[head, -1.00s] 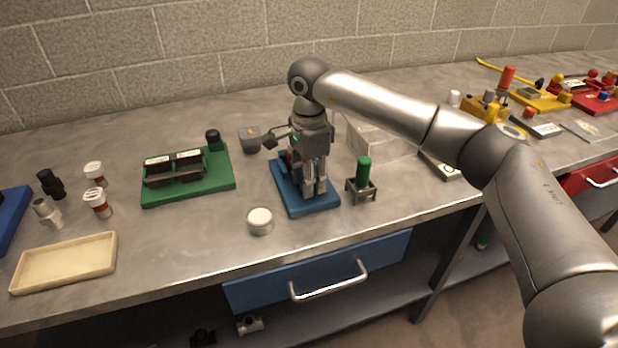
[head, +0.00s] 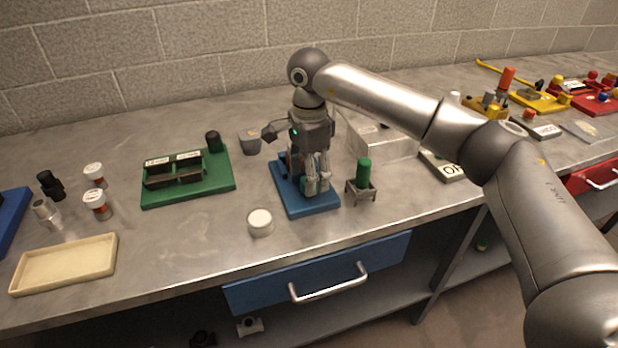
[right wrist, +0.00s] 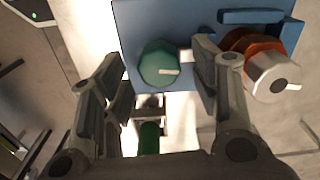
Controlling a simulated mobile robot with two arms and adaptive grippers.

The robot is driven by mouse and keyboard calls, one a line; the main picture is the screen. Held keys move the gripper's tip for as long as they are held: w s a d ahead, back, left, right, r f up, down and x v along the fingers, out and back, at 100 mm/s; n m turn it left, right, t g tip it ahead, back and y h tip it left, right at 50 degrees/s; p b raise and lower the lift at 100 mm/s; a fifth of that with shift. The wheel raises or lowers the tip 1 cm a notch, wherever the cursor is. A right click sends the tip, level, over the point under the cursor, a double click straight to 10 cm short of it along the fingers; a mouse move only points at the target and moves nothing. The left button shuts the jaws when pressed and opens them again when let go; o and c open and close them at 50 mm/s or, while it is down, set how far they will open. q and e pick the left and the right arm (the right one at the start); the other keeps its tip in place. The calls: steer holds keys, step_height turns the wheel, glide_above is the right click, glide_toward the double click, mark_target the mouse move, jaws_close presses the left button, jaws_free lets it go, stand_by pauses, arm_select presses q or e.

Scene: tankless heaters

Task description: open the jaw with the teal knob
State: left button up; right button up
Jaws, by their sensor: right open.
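The teal knob (right wrist: 158,63) with a pale pointer mark shows in the right wrist view, on a blue fixture (right wrist: 195,14). My right gripper (right wrist: 158,58) is open, with one finger on each side of the knob. The right finger looks close to the knob; the left finger is farther off. I cannot tell whether either touches. An orange and silver cylinder (right wrist: 270,72) sits beside the right finger. In the head view my right gripper (head: 318,182) points down over the blue base (head: 322,206) and hides the knob. The jaw cannot be made out. My left gripper is not in view.
A green-topped peg (head: 363,172) in a small metal stand is just right of the blue base. A white round cap (head: 260,222) lies at front left. A green fixture (head: 215,172) stands farther left. A clear box (head: 385,145) is behind right.

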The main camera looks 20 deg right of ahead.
steer(key=shift+r, duration=3.2)
